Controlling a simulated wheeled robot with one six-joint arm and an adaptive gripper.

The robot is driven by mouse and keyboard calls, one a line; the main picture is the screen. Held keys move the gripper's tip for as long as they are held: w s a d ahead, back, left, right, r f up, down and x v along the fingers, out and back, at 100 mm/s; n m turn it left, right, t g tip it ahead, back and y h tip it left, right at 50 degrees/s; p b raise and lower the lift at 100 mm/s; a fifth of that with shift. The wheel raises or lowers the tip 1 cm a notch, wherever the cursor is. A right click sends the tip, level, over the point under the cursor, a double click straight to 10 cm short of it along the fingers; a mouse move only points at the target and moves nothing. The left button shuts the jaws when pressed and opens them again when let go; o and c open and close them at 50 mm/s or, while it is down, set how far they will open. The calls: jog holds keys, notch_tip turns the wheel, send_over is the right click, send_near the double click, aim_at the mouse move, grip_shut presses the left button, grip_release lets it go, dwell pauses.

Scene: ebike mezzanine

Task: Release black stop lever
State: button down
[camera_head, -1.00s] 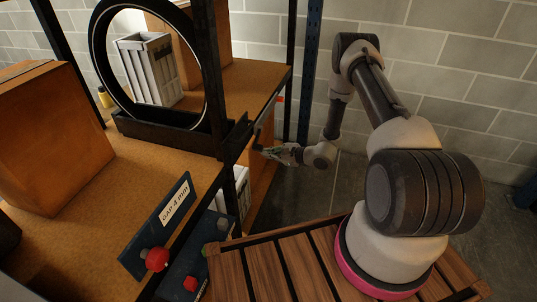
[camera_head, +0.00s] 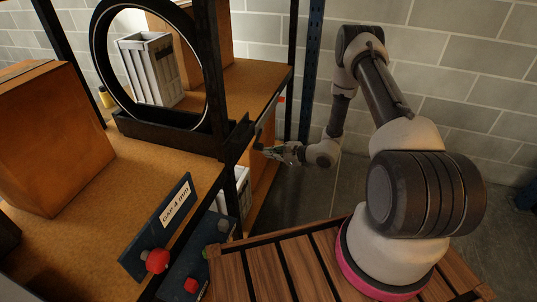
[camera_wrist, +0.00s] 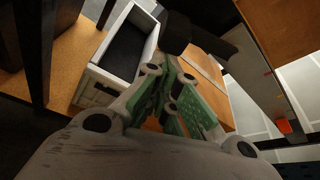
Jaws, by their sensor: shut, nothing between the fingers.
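A black rounded knob on a dark bar, which looks like the black stop lever (camera_wrist: 175,33), shows in the wrist view just beyond my fingertips. I cannot tell whether they touch it. My gripper (camera_head: 270,152) is shut and empty beside the shelf's right edge in the head view. Its green-padded fingers (camera_wrist: 172,88) also show in the wrist view. A black wheel (camera_head: 93,62) stands upright in a black holder (camera_head: 165,132) on the shelf, left of my gripper.
Dark rack posts (camera_head: 215,75) stand between the wheel and my arm. A panel marked "GAP 4 mm" (camera_head: 150,232) with a red knob (camera_head: 157,260) is at the front. An orange box (camera_head: 45,135) and a white crate (camera_head: 150,70) stand on the shelf. The floor behind my gripper is clear.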

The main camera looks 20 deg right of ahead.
jog(key=v, duration=1.1)
jog(key=s+a+n+g+y, duration=0.15)
jog(key=s+g, duration=0.25)
jog(key=s, duration=0.5)
jog(key=s+r+n+g, duration=0.5)
jog(key=s+r+g, duration=0.1)
jog(key=s+r, duration=0.3)
jog(key=s+d+r+n+h, duration=0.3)
jog(key=r+n, duration=0.1)
jog(key=r, duration=0.3)
jog(key=s+d+r+n+g+h, duration=0.1)
jog(key=s+d+r+n+h, duration=0.25)
jog(key=r, duration=0.35)
jog(key=s+d+r+n+h, duration=0.3)
jog(key=r+n+h, duration=0.1)
jog(key=r, duration=0.3)
notch_tip(320, 180, up, 11)
jog(key=s+a+n+t+h, duration=0.1)
jog(key=s+a+n+t, duration=0.1)
jog(key=t, duration=0.3)
jog(key=shift+s+n+t+h, duration=0.2)
jog(key=shift+n+t+h, duration=0.15)
jog(key=shift+n, duration=0.25)
